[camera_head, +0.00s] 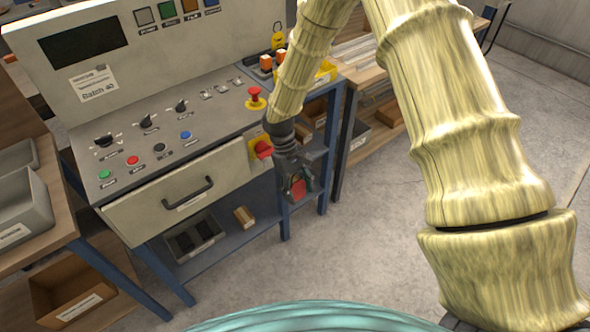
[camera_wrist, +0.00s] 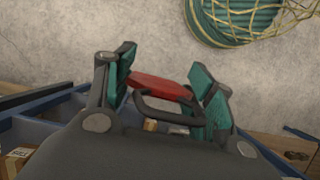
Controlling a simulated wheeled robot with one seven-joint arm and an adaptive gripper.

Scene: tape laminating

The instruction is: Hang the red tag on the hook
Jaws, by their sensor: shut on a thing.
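My gripper (camera_head: 297,178) points down in front of the right end of the control bench. It is shut on the red tag (camera_head: 299,189), which shows below the fingers. In the wrist view the red tag (camera_wrist: 158,87) lies between the teal finger pads of my gripper (camera_wrist: 164,95), with a dark loop in front of it. A yellow tag (camera_head: 278,41) hangs at the right edge of the upright panel. I cannot make out the hook clearly in either view.
A red rotary switch on a yellow plate (camera_head: 262,149) is on the bench's right front, close behind my gripper. A red emergency button (camera_head: 255,97) stands above it. A drawer (camera_head: 180,190) is shut at left. Open concrete floor (camera_head: 370,230) lies at right.

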